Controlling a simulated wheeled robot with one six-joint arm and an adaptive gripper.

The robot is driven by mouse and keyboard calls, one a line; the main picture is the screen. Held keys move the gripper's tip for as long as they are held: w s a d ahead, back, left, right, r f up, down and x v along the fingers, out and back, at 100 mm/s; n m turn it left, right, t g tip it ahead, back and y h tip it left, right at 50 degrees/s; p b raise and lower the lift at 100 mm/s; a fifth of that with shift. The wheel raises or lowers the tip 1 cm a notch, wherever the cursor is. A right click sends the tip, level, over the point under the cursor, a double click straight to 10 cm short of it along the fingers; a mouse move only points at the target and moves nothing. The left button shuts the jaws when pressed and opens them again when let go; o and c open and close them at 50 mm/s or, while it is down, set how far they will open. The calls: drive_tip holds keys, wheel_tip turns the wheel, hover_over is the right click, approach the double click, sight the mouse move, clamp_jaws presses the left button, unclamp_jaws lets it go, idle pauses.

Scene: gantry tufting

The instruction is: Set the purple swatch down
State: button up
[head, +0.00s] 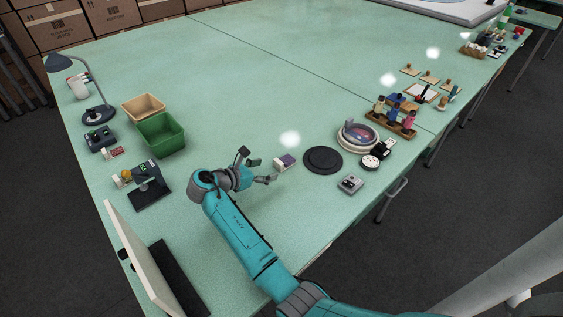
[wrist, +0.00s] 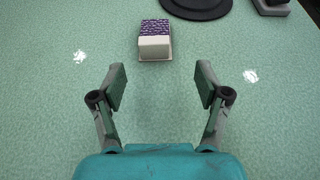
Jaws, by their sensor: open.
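The purple swatch (wrist: 155,28) is a small block with a purple patterned top and a pale cream end. It lies on the green table and also shows in the head view (head: 287,160), left of a black disc. My gripper (wrist: 160,85) is open and empty, with its two fingers wide apart. In the wrist view the swatch is beyond the fingertips, near the top centre, and apart from both fingers. In the head view my gripper (head: 259,167) is low over the table, just left of the swatch.
A dark round disc (head: 323,160) lies right of the swatch. A round white-rimmed device (head: 359,137) and a small grey box (head: 350,184) are farther right. A green bin (head: 161,135) and a tan bin (head: 143,107) stand at left. The table's middle is clear.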

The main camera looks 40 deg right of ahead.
sight(277, 163)
drive_tip(key=x, duration=0.7)
drive_tip(key=shift+w+d+r, duration=0.1)
drive_tip(key=shift+w+d, duration=0.1)
drive_tip(key=shift+w, duration=0.2)
drive_tip(key=shift+c, duration=0.2)
drive_tip(key=c, duration=1)
